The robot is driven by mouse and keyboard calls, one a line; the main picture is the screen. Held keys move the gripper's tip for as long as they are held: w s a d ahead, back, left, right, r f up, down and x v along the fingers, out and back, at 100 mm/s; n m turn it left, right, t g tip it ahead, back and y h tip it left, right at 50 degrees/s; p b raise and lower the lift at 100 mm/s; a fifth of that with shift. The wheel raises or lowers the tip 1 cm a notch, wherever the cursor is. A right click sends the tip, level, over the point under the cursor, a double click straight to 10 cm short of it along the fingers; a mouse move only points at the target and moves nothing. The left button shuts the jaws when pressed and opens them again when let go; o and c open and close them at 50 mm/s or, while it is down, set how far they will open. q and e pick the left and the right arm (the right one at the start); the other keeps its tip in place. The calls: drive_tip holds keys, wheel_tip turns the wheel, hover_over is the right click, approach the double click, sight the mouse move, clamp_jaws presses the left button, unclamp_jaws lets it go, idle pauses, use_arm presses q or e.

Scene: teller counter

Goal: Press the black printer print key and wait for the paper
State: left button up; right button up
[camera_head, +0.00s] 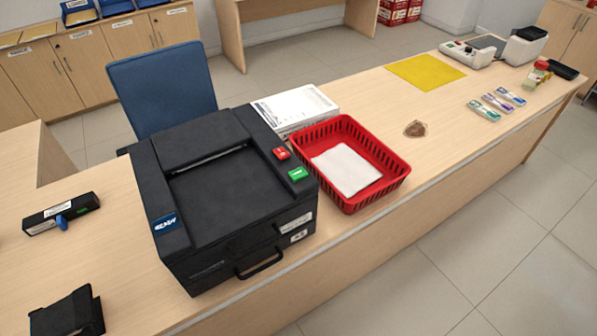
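The black printer (225,190) stands on the wooden counter, left of the middle of the head view. Two keys sit on the right side of its top: a red key (281,153) farther back and a green key (297,174) nearer the front. Both carry small marks too small to read. A dark slot runs across the back of the printer's top, and no paper shows in it. White paper (347,170) lies in the red basket (375,204) to the printer's right. Neither of my grippers is in view.
A white paper pack (296,106) lies behind the basket. A black device (61,213) and a black object (68,315) are on the left. A brown item (415,129), a yellow mat (426,72) and a card terminal (473,50) are farther right. A blue chair (163,88) stands behind.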

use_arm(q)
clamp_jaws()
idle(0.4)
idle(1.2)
